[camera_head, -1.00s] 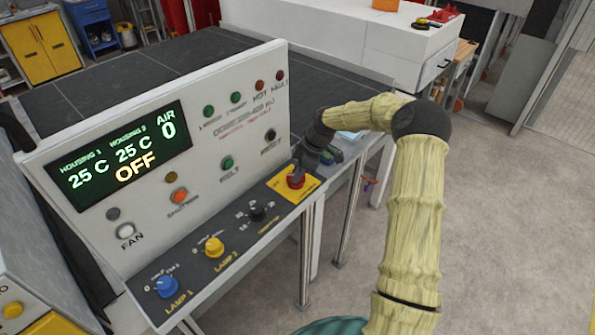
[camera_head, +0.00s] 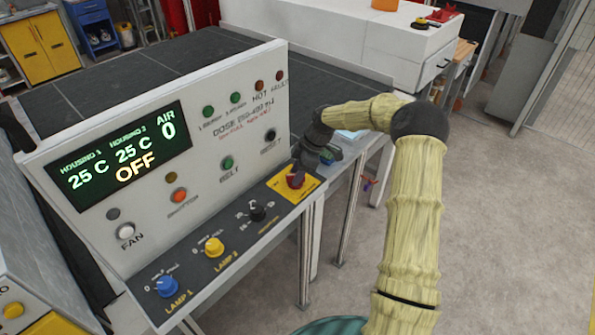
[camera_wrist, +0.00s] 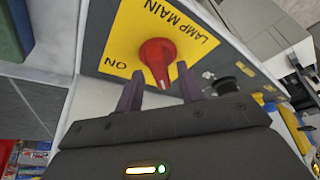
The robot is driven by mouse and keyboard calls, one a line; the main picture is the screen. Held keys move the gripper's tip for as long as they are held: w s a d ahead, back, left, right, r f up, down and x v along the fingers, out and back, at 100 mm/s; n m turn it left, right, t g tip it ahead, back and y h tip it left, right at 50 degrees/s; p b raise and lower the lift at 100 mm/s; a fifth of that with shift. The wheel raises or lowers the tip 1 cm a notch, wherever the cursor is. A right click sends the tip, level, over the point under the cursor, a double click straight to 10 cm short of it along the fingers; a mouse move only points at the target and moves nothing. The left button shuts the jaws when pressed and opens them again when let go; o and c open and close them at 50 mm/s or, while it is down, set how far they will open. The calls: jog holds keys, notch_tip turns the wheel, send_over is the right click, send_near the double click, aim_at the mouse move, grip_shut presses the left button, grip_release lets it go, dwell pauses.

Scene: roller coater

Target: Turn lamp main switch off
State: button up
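The lamp main switch is a red rotary knob (camera_head: 296,179) on a yellow plate (camera_head: 283,188), at the right end of the control panel's lower sloping strip. In the wrist view the red knob (camera_wrist: 157,60) shows with the words "LAMP MAIN" and "ON" on the yellow plate (camera_wrist: 122,38). My gripper (camera_wrist: 160,86) is open, with its two dark fingers apart at either side of the knob's near end. I cannot tell whether the fingers touch it. In the head view my gripper (camera_head: 306,168) is at the knob, partly hidden by my wrist.
A blue Lamp 1 knob (camera_head: 167,286), a yellow Lamp 2 knob (camera_head: 214,247) and a black knob (camera_head: 258,212) sit left along the same strip. The upright panel has buttons and a display (camera_head: 121,157) reading OFF. Grey floor (camera_head: 500,210) is clear at right.

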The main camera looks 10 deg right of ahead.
jog(key=b+v, duration=0.3)
jog(key=v, duration=1.4)
jog(key=shift+r+b, duration=0.2)
jog(key=shift+b, duration=0.2)
jog(key=s+a+f+m+h, duration=0.2)
jog(key=s+a+f, duration=0.15)
jog(key=a, duration=0.25)
jog(key=s+f+m+t+h, duration=0.1)
jog(key=s+f+m, duration=0.2)
jog(key=s+m, duration=0.4)
jog(key=s+f+m+t+h, duration=0.1)
jog(key=s+f+m, duration=0.2)
jog(key=s, duration=1.5)
jog(key=m, duration=0.4)
jog(key=shift+s+a, duration=0.3)
jog(key=shift+a, duration=0.1)
jog(key=shift+a, duration=0.2)
